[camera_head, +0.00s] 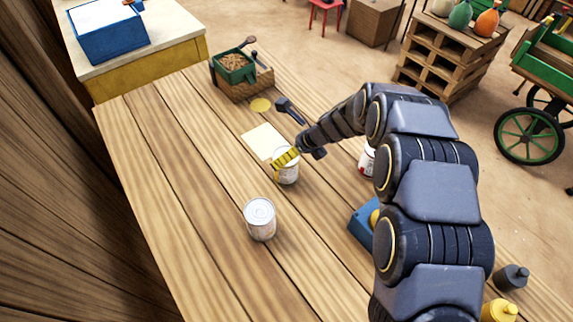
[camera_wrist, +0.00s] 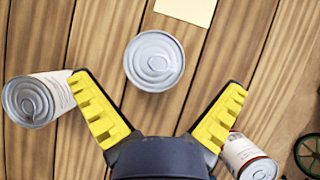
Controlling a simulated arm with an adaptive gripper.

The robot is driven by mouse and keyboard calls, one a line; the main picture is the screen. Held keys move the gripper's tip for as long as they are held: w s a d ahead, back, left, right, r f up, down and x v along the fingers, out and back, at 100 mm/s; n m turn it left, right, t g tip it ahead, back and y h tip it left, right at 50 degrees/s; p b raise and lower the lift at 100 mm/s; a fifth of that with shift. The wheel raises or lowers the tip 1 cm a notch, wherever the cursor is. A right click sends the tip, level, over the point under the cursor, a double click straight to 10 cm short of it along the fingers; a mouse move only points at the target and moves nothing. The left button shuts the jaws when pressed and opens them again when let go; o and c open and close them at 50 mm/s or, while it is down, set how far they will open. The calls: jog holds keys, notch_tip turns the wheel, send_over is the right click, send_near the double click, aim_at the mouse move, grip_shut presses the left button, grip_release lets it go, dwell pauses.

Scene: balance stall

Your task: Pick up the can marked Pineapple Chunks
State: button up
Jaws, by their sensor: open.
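Three cans stand on the wooden table; no label is readable, so I cannot tell which is Pineapple Chunks. One pale can (camera_head: 288,174) is partly hidden by my gripper (camera_head: 286,158) in the head view. Its silver lid (camera_wrist: 155,61) shows between and ahead of the fingertips in the wrist view. A second can (camera_head: 260,221) stands nearer the front and is at the left in the wrist view (camera_wrist: 36,99). A third can with red on its label (camera_head: 367,158) is partly behind my arm; it is at lower right in the wrist view (camera_wrist: 248,156). My gripper is open and empty, above the table.
A cream sheet (camera_head: 262,141) lies beyond the middle can. A basket with a green box (camera_head: 236,70) stands at the far end. A blue container (camera_head: 360,224) is partly behind my arm. The table's left side is clear.

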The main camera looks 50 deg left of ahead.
jog(key=x, duration=0.5)
jog(key=shift+s+d+f, duration=0.15)
jog(key=shift+s+d, duration=0.1)
jog(key=shift+s, duration=0.05)
jog(key=shift+a+f, duration=0.25)
jog(key=c, duration=1)
jog(key=shift+c, duration=0.3)
